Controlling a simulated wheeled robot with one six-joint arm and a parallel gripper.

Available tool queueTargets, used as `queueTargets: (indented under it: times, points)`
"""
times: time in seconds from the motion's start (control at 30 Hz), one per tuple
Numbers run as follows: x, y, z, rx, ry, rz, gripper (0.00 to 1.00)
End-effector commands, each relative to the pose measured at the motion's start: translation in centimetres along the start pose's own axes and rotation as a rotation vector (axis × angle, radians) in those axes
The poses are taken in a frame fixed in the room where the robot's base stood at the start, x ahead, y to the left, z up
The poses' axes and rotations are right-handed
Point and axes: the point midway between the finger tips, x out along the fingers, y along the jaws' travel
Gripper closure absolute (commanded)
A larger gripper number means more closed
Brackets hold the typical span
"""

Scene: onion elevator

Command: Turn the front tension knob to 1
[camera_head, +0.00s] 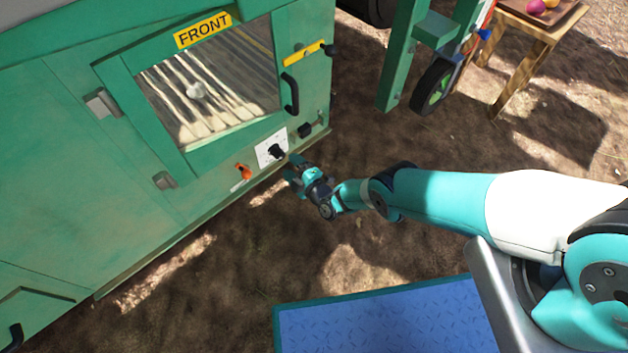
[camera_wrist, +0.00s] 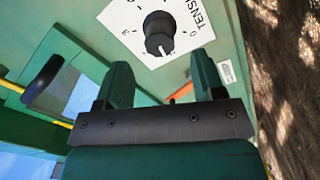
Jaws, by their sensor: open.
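The front tension knob (camera_head: 277,151) is black and sits on a white dial plate (camera_head: 263,155) low on the green machine, below the FRONT window. In the wrist view the knob (camera_wrist: 157,27) shows a white pointer line aimed at the lower edge of the plate. Part of the word TENSION and a few marks show, but I cannot read the setting for certain. My gripper (camera_head: 293,172) is just in front of the plate, to the knob's lower right. In the wrist view my gripper (camera_wrist: 164,78) has its two fingers apart, with nothing between them, and the knob lies beyond the fingertips.
A black part (camera_head: 305,130) sticks out to the right.

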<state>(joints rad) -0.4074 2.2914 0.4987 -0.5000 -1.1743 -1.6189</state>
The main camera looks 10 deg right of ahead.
Motion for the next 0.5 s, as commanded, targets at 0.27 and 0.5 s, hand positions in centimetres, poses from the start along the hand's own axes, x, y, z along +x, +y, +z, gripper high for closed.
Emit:
queueTargets:
  times: [0.27, 0.5]
  points:
    - [-7.1, 0.5, -0.1, 0.001, -0.004, -0.001, 0.37]
    - [-10.7, 0.2, 0.0, 0.000, -0.002, 0.001, 0.37]
